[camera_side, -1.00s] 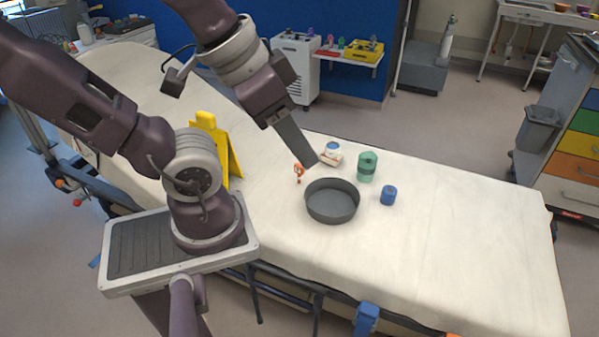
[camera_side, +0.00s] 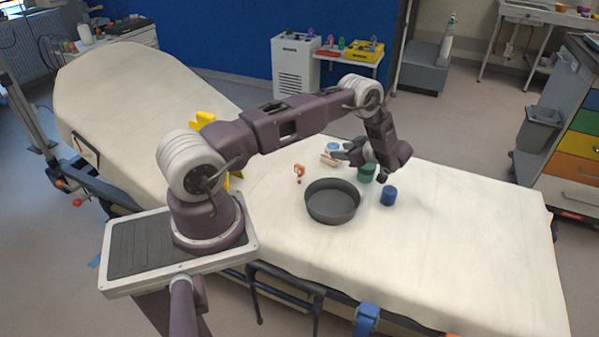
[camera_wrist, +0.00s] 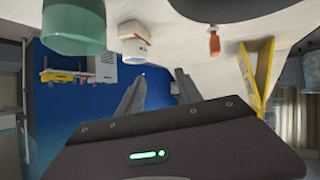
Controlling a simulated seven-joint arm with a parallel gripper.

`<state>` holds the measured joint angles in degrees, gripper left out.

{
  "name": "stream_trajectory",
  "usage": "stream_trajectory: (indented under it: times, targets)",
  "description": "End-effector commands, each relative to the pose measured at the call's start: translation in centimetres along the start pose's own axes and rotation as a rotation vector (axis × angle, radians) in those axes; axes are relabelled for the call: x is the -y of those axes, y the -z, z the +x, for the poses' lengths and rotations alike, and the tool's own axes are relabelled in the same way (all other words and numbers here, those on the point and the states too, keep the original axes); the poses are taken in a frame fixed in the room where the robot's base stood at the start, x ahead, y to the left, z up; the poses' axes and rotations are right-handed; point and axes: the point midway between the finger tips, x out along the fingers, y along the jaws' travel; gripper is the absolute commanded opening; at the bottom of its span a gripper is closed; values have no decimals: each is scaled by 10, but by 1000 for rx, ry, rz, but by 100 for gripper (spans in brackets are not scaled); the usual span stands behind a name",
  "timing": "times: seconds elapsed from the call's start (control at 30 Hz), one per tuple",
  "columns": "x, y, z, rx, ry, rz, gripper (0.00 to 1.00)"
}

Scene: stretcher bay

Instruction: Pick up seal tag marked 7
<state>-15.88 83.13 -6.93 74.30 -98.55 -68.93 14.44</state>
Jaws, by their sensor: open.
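A small orange-red item (camera_side: 299,172) that may be the seal tag stands on the white stretcher top, left of the grey pan; no 7 is readable on it. An orange piece also shows at the top of the wrist view (camera_wrist: 214,44). My gripper (camera_side: 342,154) is low over the stretcher near the green container, its fingers pointing left toward the orange item but apart from it. In the wrist view my gripper's two fingers (camera_wrist: 160,82) are spread with nothing between them. The pan is empty.
The round grey pan (camera_side: 332,214) lies in front of my gripper. A green container (camera_side: 366,173), a blue container (camera_side: 389,196) and a small white item with a blue top (camera_side: 331,150) stand close by. A yellow folded sign (camera_side: 204,119) is partly behind my arm. The stretcher's right end is clear.

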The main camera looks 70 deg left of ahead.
Motion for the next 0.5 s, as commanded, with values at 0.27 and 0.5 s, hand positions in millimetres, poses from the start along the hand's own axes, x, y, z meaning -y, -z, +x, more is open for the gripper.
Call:
stream_trajectory:
  times: [0.27, 0.5]
  targets:
    - [95, -18, 51, -148, 261, 43, 42]
    - [107, -12, 77, -147, 259, 45, 42]
